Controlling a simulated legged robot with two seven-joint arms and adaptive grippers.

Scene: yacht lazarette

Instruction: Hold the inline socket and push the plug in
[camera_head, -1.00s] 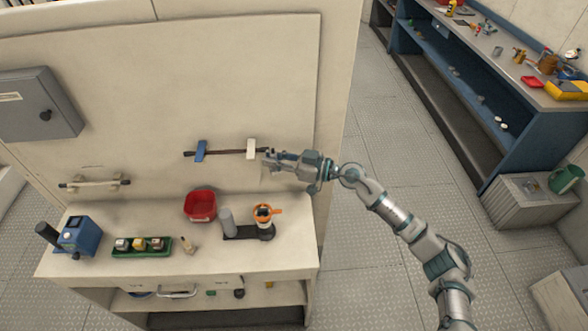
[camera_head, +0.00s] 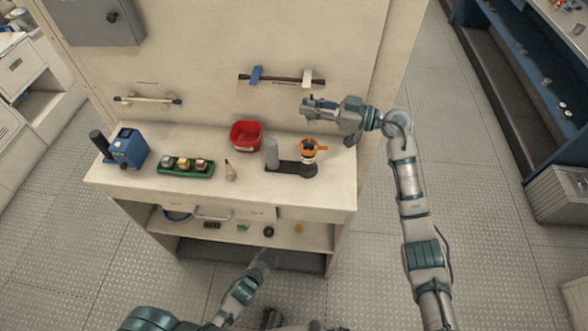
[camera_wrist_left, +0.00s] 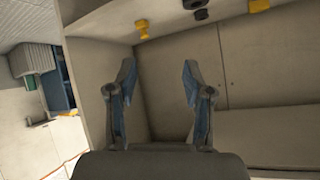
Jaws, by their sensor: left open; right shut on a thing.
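My right gripper (camera_head: 308,104) is in front of the back panel, just below a white tool clip. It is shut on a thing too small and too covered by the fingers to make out. My left gripper (camera_head: 265,257) is low, in front of the cabinet's lower shelf, and open. In the left wrist view its two fingers (camera_wrist_left: 158,78) stand apart with nothing between them. I cannot tell the inline socket or the plug for sure. On the lower shelf lie a black round piece (camera_head: 268,231) and a yellow piece (camera_head: 298,228); either's identity is unclear.
The worktop (camera_head: 320,195) holds a red bin (camera_head: 246,135), a stand with an orange-rimmed cup (camera_head: 308,149), a green tray (camera_head: 186,167) and a blue device (camera_head: 128,148). A rail with blue (camera_head: 256,75) and white (camera_head: 307,78) clips is on the panel. The shelf edge lies above my left gripper.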

